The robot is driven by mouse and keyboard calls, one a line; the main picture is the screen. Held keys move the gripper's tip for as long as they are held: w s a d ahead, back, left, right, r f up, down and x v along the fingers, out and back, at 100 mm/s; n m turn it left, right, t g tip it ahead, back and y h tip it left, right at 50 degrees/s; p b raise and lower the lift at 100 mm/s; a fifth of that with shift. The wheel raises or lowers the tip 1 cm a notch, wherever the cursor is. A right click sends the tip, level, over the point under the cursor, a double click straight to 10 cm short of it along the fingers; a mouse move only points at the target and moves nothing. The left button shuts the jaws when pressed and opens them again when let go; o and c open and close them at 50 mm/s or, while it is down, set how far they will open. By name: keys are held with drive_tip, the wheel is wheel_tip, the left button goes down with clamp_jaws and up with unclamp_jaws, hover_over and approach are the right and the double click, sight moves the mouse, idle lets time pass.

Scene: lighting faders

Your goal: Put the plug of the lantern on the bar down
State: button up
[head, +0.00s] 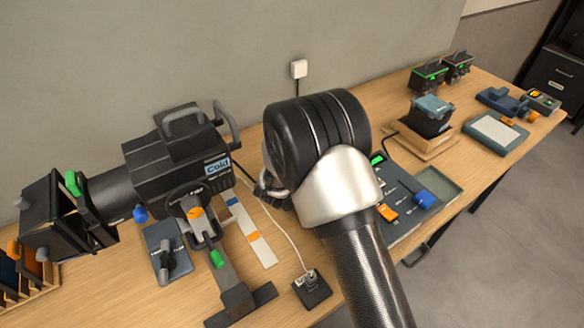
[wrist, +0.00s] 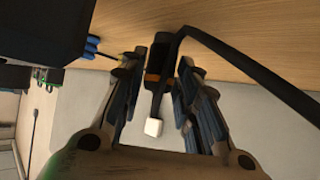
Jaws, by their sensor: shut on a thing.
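The lantern (head: 178,160) is a large black box marked "Cold", standing at the left on its stand (head: 240,300). In the wrist view, my gripper (wrist: 160,80) is shut on a dark plug (wrist: 159,62) with an orange band. A thick black cable (wrist: 255,78) bends away from the plug to the right. In the head view, my gripper (head: 272,190) shows just right of the lantern, above the table, mostly behind my wrist. The plug is hard to make out there.
A small black socket block (head: 312,289) with a pale cord lies on the table (head: 200,300). A grey-blue plate (head: 163,250) with a handle lies below the lantern. A fader console (head: 405,195) is right of my arm.

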drive_tip(key=shift+f, duration=0.15)
drive_tip(key=shift+f, duration=0.25)
drive_tip(key=o, duration=1.2)
drive_tip(key=shift+c, duration=0.2)
